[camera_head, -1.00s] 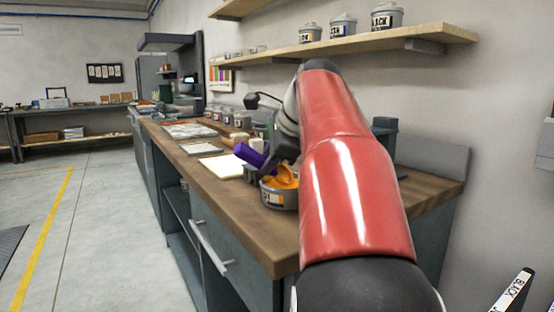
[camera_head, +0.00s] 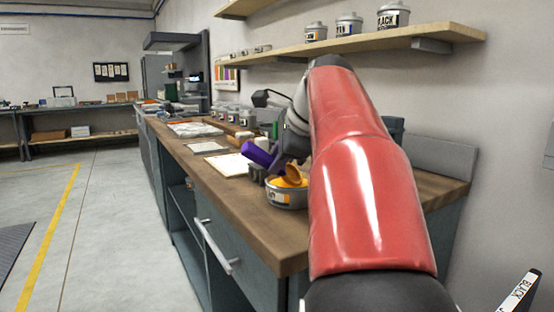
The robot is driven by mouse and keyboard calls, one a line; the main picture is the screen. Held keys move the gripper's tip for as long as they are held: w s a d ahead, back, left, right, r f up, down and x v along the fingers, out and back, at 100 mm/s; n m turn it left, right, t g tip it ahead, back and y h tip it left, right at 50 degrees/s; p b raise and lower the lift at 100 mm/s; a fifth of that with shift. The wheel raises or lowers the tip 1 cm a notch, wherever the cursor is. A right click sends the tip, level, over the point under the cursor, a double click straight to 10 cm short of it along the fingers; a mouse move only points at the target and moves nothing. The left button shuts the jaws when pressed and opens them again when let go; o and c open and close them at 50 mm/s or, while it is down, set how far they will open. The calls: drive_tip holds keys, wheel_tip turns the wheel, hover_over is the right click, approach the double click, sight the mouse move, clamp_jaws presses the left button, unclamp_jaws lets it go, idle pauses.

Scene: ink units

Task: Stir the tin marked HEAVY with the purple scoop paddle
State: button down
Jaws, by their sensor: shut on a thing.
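My gripper (camera_head: 281,158) is shut on the purple scoop paddle (camera_head: 257,154), whose thick purple handle sticks out to the left, tilted. The gripper is over the back-left side of an open grey tin (camera_head: 286,199) near the front of the bench. Orange ink (camera_head: 284,183) fills the tin's mouth. An orange-brown piece (camera_head: 293,174), seemingly the paddle's coated end, shows at the tin's mouth; how deep it reaches is hidden. The tin's label is too small to read, so I cannot tell if it says HEAVY. My red arm hides the area to the right.
The wooden bench (camera_head: 245,215) holds a white sheet (camera_head: 228,165), a small dark holder (camera_head: 257,174) beside the tin and several lidded tins (camera_head: 232,115) farther back. A wall shelf (camera_head: 360,45) with labelled tins runs above. The bench front left of the tin is clear.

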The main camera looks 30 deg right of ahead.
wheel_tip(320, 180, up, 8)
drive_tip(key=shift+f, duration=0.1)
drive_tip(key=shift+r, duration=0.4)
